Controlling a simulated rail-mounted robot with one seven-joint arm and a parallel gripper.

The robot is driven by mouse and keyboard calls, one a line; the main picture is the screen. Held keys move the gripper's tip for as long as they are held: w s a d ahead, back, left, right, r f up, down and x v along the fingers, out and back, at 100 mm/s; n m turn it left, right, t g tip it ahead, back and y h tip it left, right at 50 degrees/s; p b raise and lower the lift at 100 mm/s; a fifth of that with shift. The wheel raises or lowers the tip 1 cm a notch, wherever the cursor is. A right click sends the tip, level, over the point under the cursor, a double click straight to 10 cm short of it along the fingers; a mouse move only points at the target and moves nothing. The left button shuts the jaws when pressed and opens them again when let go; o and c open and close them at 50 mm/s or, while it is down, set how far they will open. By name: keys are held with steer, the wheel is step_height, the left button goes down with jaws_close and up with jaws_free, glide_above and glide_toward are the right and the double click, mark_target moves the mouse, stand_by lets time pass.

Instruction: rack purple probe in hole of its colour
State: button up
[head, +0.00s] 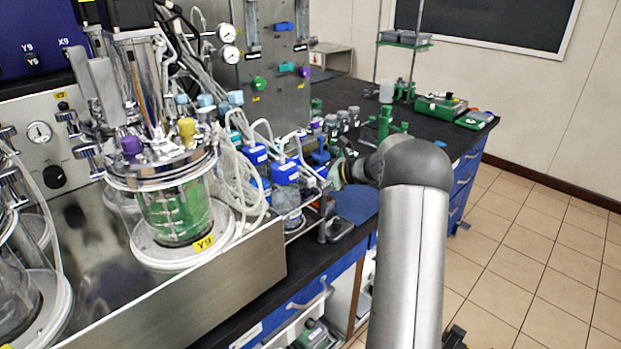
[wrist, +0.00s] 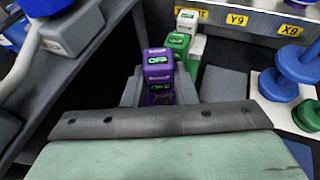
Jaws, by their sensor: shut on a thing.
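The purple probe (wrist: 158,66), a block-like body with a green "OFF" display, is between the two grey fingers of my gripper (wrist: 160,92) in the wrist view. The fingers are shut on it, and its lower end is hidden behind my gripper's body. In the head view my arm's end is mostly hidden behind its own links, and the probe cannot be made out there. A rack hole of purple colour cannot be made out in either view.
A green probe (wrist: 178,44) and a white probe (wrist: 187,20) stand just beyond the purple one. Blue spool-shaped parts (wrist: 277,86) stand at the right. In the head view, a bioreactor vessel (head: 175,212) and blue-capped bottles (head: 286,173) crowd the bench left of my arm.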

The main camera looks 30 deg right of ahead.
mark_target(307, 190)
steer(key=shift+s+d+f, duration=0.1)
steer(key=shift+s+f, duration=0.05)
steer(key=shift+f, duration=0.45)
steer(key=shift+s+d+f+b, duration=0.1)
steer(key=shift+s+f+b, duration=0.1)
steer(key=shift+f+b, duration=0.45)
steer(key=shift+f, duration=0.6)
stand_by(0.3)
steer(key=shift+w+r+p, duration=0.15)
steer(key=shift+r+p, duration=0.75)
steer(key=shift+r, duration=0.3)
steer(key=shift+w+r+p, duration=0.1)
steer(key=shift+r+p, duration=0.8)
steer(key=shift+r, duration=0.25)
steer(key=shift+r+p, duration=0.35)
steer(key=shift+r, duration=0.35)
steer(key=shift+w, duration=0.1)
steer(key=shift+r, duration=0.15)
